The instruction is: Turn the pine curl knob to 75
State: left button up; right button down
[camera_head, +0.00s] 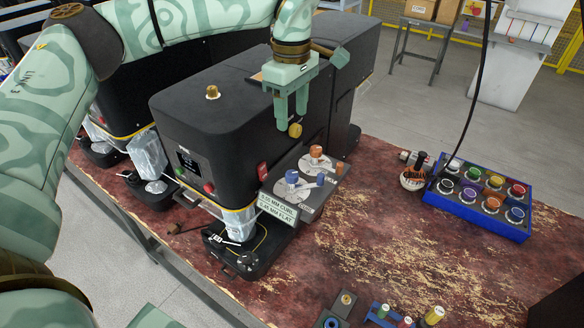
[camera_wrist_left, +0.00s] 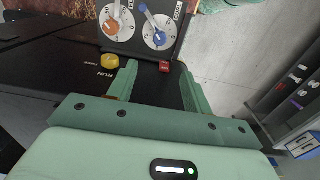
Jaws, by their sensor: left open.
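A sloped grey control panel (camera_head: 318,196) on the front of the nearest black machine carries two dials with pointer knobs, one blue (camera_head: 291,176) and one orange (camera_head: 316,151). In the left wrist view the blue knob (camera_wrist_left: 159,38) sits beside lettering that seems to read CURL, and the orange knob (camera_wrist_left: 112,27) is left of it. My left gripper (camera_head: 291,112) is open and empty, fingers down, above and behind the panel. My right gripper is not in view.
A yellow knob (camera_head: 295,130) is just below my left fingers. A red switch (camera_head: 262,171) sits on the machine. A sign (camera_head: 278,209) reading CURL and FLAT stands in front of the panel. A blue tray (camera_head: 477,216) of coloured pots is to the right. The tabletop (camera_head: 370,240) between is clear.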

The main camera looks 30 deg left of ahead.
aim_at(292, 173)
pick_arm(q)
notch_tip(292, 173, down, 16)
jog(key=shift+f+p, duration=0.1)
jog(key=shift+p, duration=0.95)
jog(key=c, duration=1)
